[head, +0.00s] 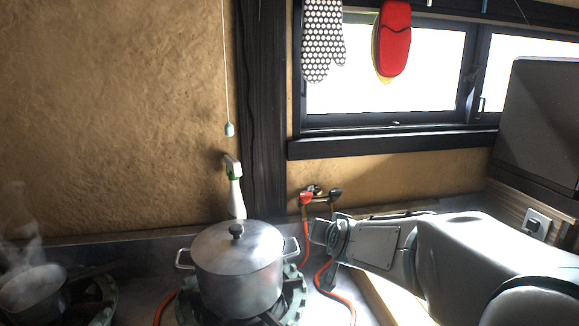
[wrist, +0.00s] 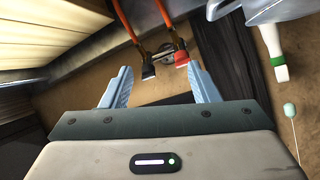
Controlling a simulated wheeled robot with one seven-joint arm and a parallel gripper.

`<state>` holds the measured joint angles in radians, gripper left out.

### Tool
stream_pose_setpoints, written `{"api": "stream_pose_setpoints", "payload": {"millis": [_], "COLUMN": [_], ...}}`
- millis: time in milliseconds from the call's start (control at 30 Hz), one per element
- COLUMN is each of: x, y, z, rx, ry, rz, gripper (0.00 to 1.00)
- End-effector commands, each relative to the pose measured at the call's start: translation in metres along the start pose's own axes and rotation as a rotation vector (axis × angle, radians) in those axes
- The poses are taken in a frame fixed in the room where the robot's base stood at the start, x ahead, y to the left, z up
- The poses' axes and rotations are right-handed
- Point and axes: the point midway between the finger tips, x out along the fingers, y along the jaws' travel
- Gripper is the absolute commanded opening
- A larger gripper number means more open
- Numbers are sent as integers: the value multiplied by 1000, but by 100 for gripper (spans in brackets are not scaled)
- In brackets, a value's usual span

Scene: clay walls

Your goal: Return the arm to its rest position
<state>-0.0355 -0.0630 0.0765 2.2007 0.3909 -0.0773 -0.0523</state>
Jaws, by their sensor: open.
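My gripper (wrist: 160,85) shows in the wrist view with its two pale blue fingers spread apart and nothing held between them. The black and red gas valves with orange hoses (wrist: 163,60) show between and beyond the fingers; I cannot tell how far off they are. In the head view my arm reaches in from the lower right, with the gripper end (head: 322,236) just right of the lidded pot (head: 238,270). The fingers are hard to make out there.
The pot sits on a burner. A steaming pan (head: 32,290) is at the left. A white and green spray bottle (head: 235,190) stands behind the pot. A pull cord (head: 229,128) hangs on the wall. An oven mitt (head: 322,40) and red holder (head: 393,38) hang by the window.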

Motion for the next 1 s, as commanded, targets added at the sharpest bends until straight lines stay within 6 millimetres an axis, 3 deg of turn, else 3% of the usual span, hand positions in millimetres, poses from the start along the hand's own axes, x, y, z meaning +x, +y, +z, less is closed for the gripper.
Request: {"api": "stream_pose_setpoints", "payload": {"millis": [33,300,500,700,1000], "x": [-24,-136,-208,-237,-238], "y": [0,30,59,72,72], "z": [2,67,105,122,122], "rx": [-25,-151,-203,-220,-220], "ry": [-66,-475,-708,-804,-806], "rz": [1,65,145,187,187], "gripper": [55,55,55,55,55]}}
